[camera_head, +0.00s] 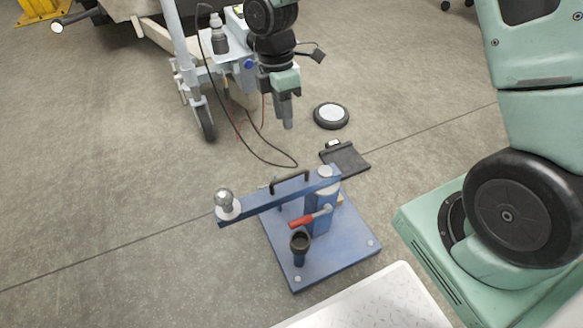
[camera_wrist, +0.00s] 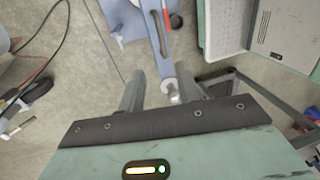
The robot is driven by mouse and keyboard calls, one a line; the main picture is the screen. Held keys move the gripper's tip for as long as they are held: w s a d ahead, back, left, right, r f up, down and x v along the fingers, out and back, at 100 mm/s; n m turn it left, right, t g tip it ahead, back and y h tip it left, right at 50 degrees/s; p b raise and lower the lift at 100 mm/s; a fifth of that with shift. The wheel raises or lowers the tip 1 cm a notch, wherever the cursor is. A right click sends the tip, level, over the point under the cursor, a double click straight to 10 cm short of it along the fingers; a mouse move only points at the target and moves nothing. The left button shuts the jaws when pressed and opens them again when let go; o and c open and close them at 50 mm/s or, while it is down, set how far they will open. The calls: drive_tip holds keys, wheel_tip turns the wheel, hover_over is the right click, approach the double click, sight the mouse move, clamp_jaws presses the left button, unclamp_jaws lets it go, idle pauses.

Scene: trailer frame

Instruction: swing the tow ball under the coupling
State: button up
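The tow ball (camera_head: 224,198) is a shiny grey ball on the left end of a blue swing arm (camera_head: 262,199). The arm lies over a blue stand (camera_head: 340,252) and carries a dark handle (camera_head: 290,181). In the wrist view the tow ball (camera_wrist: 172,91) shows between the finger lines, beyond them. My gripper (camera_head: 287,124) hangs above the floor behind the stand, apart from arm and ball. Its fingers (camera_wrist: 164,76) are spread and empty. The trailer's front end (camera_head: 232,70) stands behind, partly hidden by my arm; I cannot make out the coupling clearly.
A red-handled lever (camera_head: 309,218) and a dark-topped upright tube (camera_head: 299,246) stand on the base plate. A jockey wheel (camera_head: 206,122), hanging cables (camera_head: 250,148), a round disc (camera_head: 331,115) and a black flat piece (camera_head: 346,159) lie nearby. The floor at left is clear.

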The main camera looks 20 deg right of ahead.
sight(290, 175)
drive_tip(key=s+f+b, duration=0.1)
drive_tip(key=f+b, duration=0.1)
drive_tip(key=f, duration=0.3)
drive_tip(key=s+f+b, duration=0.1)
drive_tip(key=f+b, duration=0.1)
drive_tip(key=f, duration=0.4)
drive_tip(key=s+f+b, duration=0.1)
drive_tip(key=f+b, duration=0.1)
drive_tip(key=f, duration=0.3)
drive_tip(key=shift+s+f, duration=0.25)
drive_tip(key=shift+s, duration=0.05)
clamp_jaws()
